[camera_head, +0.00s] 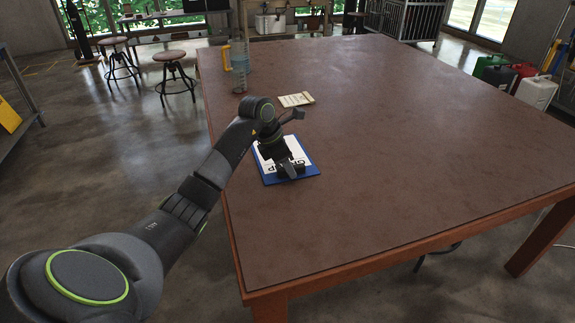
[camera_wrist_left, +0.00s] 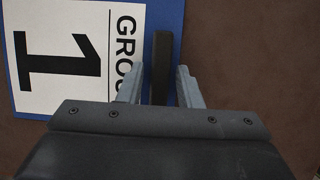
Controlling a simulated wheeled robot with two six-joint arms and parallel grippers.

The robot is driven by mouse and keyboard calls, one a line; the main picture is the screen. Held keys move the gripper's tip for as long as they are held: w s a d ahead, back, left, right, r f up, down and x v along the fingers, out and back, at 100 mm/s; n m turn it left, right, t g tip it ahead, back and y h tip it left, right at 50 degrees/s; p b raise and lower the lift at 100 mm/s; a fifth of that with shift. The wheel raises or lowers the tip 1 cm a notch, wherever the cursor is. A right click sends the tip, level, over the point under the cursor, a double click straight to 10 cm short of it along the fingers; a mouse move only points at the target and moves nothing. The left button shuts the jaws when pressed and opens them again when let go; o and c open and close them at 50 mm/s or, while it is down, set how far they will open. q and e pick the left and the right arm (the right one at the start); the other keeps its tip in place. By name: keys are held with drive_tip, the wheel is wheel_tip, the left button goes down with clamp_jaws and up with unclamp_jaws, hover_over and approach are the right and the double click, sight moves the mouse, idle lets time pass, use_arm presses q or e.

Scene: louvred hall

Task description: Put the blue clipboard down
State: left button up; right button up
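The blue clipboard (camera_head: 311,171) lies on the near left part of the brown table (camera_head: 400,120), with a white printed sheet on it. It also shows at the upper left of the left wrist view (camera_wrist_left: 166,14), with "GROU" and a large 1 on the sheet. My left gripper (camera_head: 288,170) is over the clipboard's near edge. In the left wrist view my left gripper's fingers (camera_wrist_left: 159,85) stand apart on either side of the clipboard's dark clip (camera_wrist_left: 162,55), with a gap on each side. My right gripper is in neither view.
A clear jug with a yellow handle (camera_head: 239,61) stands at the table's far left edge. A small cream notepad (camera_head: 296,99) lies beyond the clipboard. The table's middle and right are clear. Stools (camera_head: 174,75) and several jerrycans (camera_head: 535,92) stand off the table.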

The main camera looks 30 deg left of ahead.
use_arm(q)
drive_tip(key=shift+o, duration=0.5)
drive_tip(key=shift+r, duration=0.1)
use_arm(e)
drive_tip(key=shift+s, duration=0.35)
use_arm(q)
drive_tip(key=shift+v, duration=1.1)
drive_tip(key=v, duration=1)
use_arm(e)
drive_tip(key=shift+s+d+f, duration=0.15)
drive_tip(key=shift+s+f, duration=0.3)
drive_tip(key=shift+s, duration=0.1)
